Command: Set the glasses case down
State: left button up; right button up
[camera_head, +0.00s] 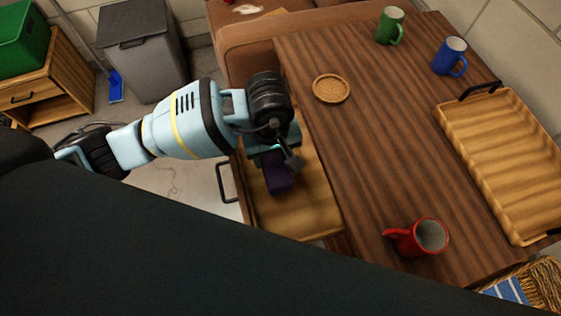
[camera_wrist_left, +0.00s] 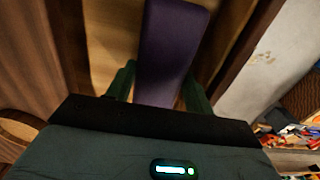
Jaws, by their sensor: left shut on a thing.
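The purple glasses case (camera_head: 279,180) is held in my left gripper (camera_head: 276,165), near the left edge of the brown table. I cannot tell whether the case touches the tray. My right gripper is not in view.
A second wooden tray (camera_head: 510,165) lies at the right. The middle of the table is clear.

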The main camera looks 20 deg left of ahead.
aim_at(273, 165)
pick_arm(q)
jog(key=shift+f+b, duration=0.35)
jog(key=shift+f, duration=2.15)
jog(key=shift+f, duration=0.15)
jog(key=o, duration=1)
